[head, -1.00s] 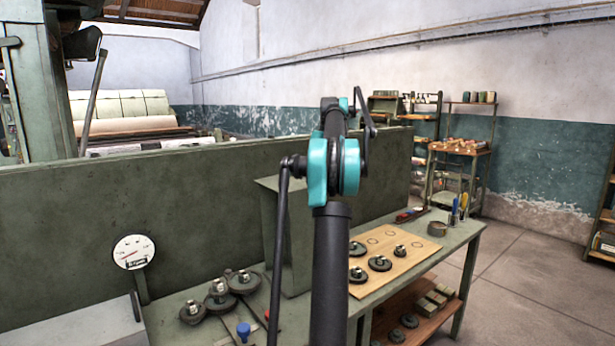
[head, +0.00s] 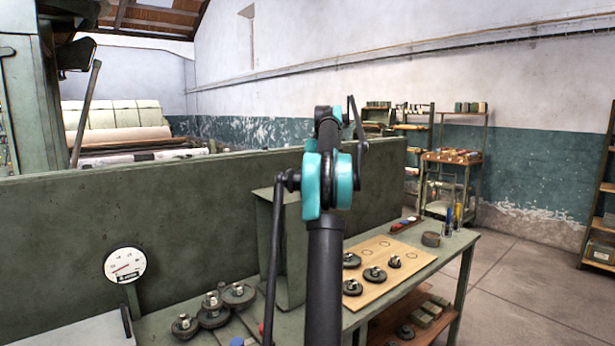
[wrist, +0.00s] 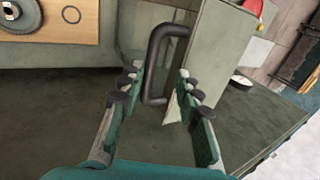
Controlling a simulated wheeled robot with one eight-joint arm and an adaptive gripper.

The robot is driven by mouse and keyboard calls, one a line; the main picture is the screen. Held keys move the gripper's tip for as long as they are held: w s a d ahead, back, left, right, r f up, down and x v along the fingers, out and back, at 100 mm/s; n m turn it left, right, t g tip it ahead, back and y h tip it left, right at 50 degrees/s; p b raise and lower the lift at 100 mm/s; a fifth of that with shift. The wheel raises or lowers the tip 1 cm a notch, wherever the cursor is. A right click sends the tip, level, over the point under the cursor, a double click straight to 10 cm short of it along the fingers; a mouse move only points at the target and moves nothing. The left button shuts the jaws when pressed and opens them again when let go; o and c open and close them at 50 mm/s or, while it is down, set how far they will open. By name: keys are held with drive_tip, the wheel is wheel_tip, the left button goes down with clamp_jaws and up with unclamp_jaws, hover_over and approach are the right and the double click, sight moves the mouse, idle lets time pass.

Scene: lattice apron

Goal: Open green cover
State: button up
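The green cover (head: 284,245) is a grey-green upright box-like panel on the bench, partly hidden behind my arm in the head view. In the wrist view a pale green panel (wrist: 214,62), which seems to be part of it, carries a black C-shaped handle (wrist: 153,62). My gripper (wrist: 157,84) is open. Its two fingers stand apart on either side of the handle's lower part, and I see no clear contact. In the head view my gripper is hidden.
A wooden board (head: 408,257) with gears and rings lies right of the cover; it also shows in the wrist view (wrist: 62,32). Several gears (head: 238,294) and a gauge (head: 125,265) stand to the left. A long green panel (head: 190,205) runs behind the bench.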

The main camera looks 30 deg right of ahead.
drive_tip(key=v, duration=0.6)
drive_tip(key=shift+r, duration=0.1)
drive_tip(key=shift+c, duration=0.2)
